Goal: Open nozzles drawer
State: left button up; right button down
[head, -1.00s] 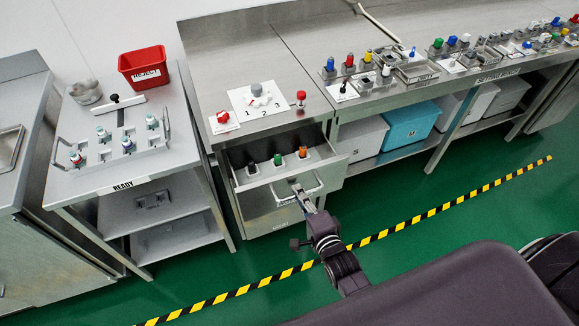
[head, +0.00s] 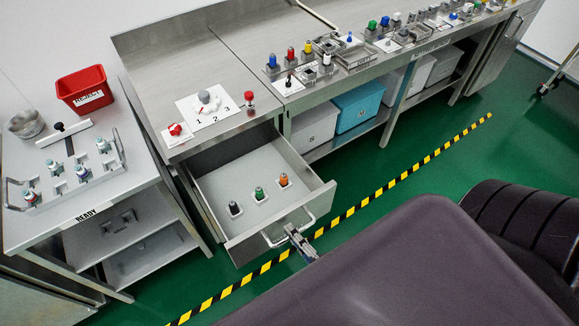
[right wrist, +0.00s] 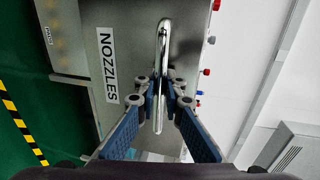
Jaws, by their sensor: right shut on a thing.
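The nozzles drawer (head: 234,174) stands well out of the steel cabinet in the head view. Black, green and orange nozzles (head: 258,193) stand in small holders on its floor. Its front (right wrist: 112,70) carries the label NOZZLES (right wrist: 107,65) in the right wrist view. My right gripper (head: 297,236) is shut on the drawer's bar handle (head: 270,240). In the right wrist view, its blue-padded fingers (right wrist: 160,92) lie on both sides of the shiny handle (right wrist: 164,50). My left gripper is not in view.
A yellow-black floor stripe (head: 360,205) runs beneath the drawer front. The READY table (head: 40,226) with a red reject bin (head: 84,90) stands at the left. Grey and blue bins (head: 358,105) sit under the bench at the right. Green floor is open in front.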

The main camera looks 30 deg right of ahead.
jog(key=c, duration=2)
grip_release()
jog(key=v, duration=1.2)
